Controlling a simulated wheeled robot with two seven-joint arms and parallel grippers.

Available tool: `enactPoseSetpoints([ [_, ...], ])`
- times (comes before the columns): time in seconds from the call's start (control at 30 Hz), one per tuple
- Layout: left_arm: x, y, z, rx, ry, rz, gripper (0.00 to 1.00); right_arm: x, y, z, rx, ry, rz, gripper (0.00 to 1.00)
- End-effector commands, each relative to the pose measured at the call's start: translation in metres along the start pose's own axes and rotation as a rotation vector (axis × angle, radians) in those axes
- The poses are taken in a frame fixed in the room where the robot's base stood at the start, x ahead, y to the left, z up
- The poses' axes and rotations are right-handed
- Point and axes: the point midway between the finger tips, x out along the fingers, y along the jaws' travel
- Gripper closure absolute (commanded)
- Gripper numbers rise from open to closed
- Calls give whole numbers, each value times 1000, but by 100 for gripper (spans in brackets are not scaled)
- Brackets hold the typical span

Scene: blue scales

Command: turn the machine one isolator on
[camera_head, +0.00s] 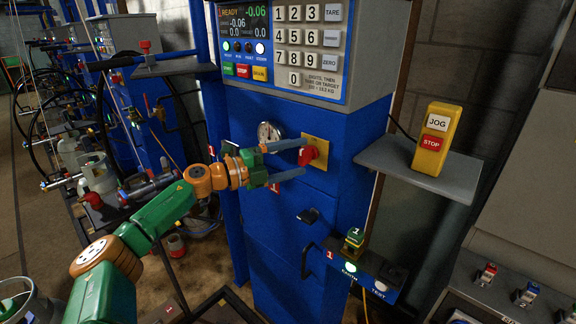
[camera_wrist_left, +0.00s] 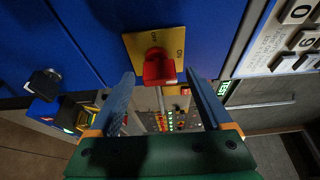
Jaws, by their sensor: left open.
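The machine one isolator is a red rotary knob (camera_head: 310,154) on a yellow plate (camera_head: 318,142), on the front of the blue cabinet (camera_head: 285,215). In the left wrist view the red knob (camera_wrist_left: 157,67) sits on the yellow plate (camera_wrist_left: 136,44), which has dark lettering, an "ON" at its right edge. My left gripper (camera_head: 303,158) is open, its two blue fingers pointing at the isolator. In the wrist view the knob shows between the fingertips (camera_wrist_left: 159,75). I cannot tell whether a finger touches it. My right gripper is not in view.
A scale display with a keypad (camera_head: 310,45) is above the isolator. A grey shelf (camera_head: 420,168) with a yellow JOG/STOP box (camera_head: 436,140) juts out to the right. A round gauge (camera_head: 268,132) is left of the knob; a black handle (camera_head: 306,258) and a small control box (camera_head: 365,268) are below.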

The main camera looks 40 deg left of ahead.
Motion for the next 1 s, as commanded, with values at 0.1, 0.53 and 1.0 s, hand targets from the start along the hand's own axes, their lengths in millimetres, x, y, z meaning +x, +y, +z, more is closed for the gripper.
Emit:
enactPoseSetpoints([
  [0.1,-22,12,0,5,-1,7,18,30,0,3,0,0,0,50],
  [0.53,-45,1,0,0,0,1,18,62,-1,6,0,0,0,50],
  [1.0,-48,73,44,-222,-164,-33,18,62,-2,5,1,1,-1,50],
])
